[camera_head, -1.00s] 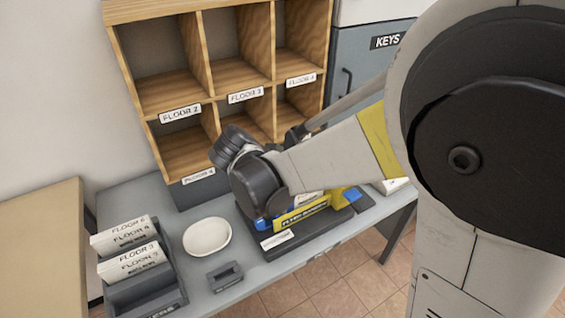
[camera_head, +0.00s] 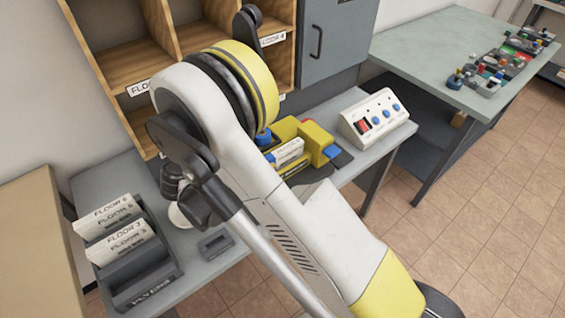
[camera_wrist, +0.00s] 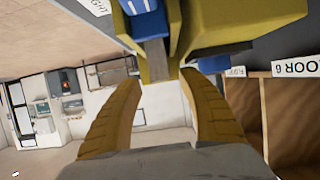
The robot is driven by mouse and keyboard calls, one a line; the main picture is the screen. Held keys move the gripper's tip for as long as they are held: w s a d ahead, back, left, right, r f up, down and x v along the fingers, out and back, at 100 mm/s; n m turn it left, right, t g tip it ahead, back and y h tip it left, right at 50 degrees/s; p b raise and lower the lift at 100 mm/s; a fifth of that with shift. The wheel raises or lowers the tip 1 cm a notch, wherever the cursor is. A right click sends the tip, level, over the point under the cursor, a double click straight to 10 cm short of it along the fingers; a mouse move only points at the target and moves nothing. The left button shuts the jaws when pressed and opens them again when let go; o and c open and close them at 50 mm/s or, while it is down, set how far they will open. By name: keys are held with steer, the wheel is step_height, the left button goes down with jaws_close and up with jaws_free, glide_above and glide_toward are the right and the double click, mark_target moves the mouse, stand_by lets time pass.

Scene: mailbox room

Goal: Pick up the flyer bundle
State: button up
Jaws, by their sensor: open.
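A white stack with a printed label, which looks like the flyer bundle (camera_head: 289,153), sits in the yellow and blue bander machine (camera_head: 318,137) on the grey table. My arm hides part of the machine in the head view. The machine's yellow body also shows close up in the wrist view (camera_wrist: 240,22), with a blue part (camera_wrist: 148,25) beside it. My gripper (camera_wrist: 160,85) is open, its two yellow fingers apart and pointing at the yellow body. Nothing shows held between them. I cannot pick out the bundle in the wrist view.
A wooden pigeonhole shelf (camera_head: 125,55) stands behind the table. A rack of floor dividers (camera_head: 135,265) is at left, near a white bowl (camera_head: 180,216) mostly hidden by my arm. A control box (camera_head: 375,118) stands right of the machine. Another table (camera_head: 425,60) is further right.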

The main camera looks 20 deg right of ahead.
steer(key=b+x, duration=0.2)
steer(key=x, duration=0.3)
steer(key=shift+w+f, duration=0.1)
steer(key=shift+f, duration=0.15)
steer(key=shift+r, duration=0.1)
jaws_close()
